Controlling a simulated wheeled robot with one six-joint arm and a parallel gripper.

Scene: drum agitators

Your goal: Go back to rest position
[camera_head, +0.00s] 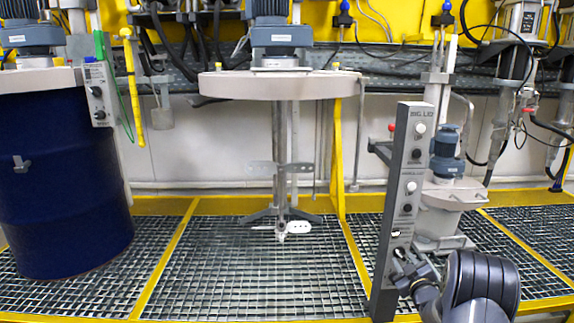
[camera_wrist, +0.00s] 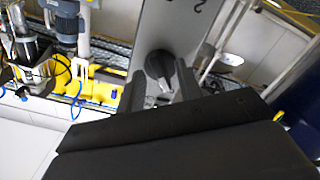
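In the head view, my gripper (camera_head: 404,266) is low at the right side of the grey control post (camera_head: 398,200). In the wrist view, the two dark fingers of my gripper (camera_wrist: 161,84) stand apart. A black rotary knob (camera_wrist: 158,64) on a grey panel (camera_wrist: 185,25) shows between and just beyond them. A gap shows beside the knob, and I see no grip on it. I cannot tell how deep the knob sits between the fingers. My arm is low at the right of the head view, not folded fully out of sight.
A dark blue drum (camera_head: 62,185) stands at left under a motor. A big round lid (camera_head: 282,85) with an agitator shaft (camera_head: 281,150) hangs in the middle. A smaller mixing unit (camera_head: 450,195) stands behind the post. Metal grating (camera_head: 250,270) with yellow edges covers the floor.

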